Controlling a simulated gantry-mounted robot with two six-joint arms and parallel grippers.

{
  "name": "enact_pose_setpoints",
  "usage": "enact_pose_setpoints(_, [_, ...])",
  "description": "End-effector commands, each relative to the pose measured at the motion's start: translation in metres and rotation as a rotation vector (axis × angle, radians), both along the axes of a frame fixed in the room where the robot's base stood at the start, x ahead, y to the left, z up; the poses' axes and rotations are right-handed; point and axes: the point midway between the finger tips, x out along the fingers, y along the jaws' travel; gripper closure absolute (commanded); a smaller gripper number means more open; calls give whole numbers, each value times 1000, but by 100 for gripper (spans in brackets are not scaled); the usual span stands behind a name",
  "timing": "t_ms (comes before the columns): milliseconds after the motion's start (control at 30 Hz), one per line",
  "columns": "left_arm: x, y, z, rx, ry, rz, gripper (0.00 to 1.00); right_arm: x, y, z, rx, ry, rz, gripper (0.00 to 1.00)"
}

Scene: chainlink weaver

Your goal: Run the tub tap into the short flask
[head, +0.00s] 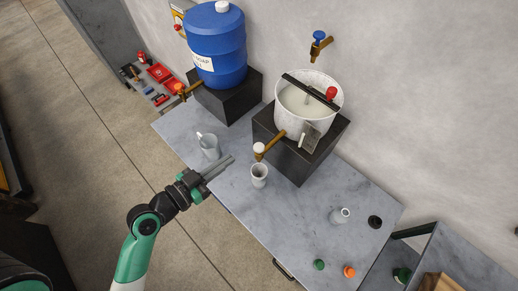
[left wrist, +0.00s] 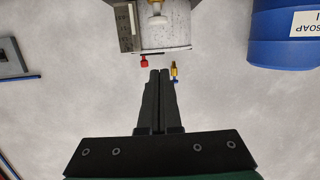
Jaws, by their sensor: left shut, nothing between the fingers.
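The white tub (head: 291,121) stands on a black block, holding pale cloudy liquid. Its brass tap (head: 271,143) has a white knob and juts out to the front left. A small pale open-topped vessel (head: 259,176) stands upright beneath the tap's end. A pale narrow-necked flask (head: 340,216) stands farther right on the bench; I cannot tell which is the short flask. My left gripper (head: 231,158) is shut and empty, left of the tap and apart from the vessel. The wrist view shows its closed fingers (left wrist: 160,72) and the tub (left wrist: 169,34). My right gripper is not visible.
A grey mug (head: 209,146) stands close behind my left fingers. A blue soap barrel (head: 217,55) with its own tap stands on another block (head: 228,101). Green (head: 319,264), orange (head: 349,271) and black caps (head: 375,222) lie at the right. The bench's middle front is clear.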

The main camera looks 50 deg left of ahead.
Motion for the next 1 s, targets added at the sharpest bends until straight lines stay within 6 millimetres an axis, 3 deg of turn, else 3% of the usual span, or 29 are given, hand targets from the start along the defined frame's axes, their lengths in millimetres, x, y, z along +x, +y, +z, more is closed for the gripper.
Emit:
enact_pose_setpoints(367, [6, 1, 2, 2, -4, -1, 100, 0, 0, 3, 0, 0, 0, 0])
enact_pose_setpoints(567, [35, 1, -1, 3, -4, -5, 100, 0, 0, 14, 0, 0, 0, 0])
enact_pose_setpoints(867, [99, 4, -14, 3, -4, -3, 100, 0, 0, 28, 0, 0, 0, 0])
enact_pose_setpoints(1000, [101, 5, -43, 0, 0, 0, 100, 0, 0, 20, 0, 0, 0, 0])
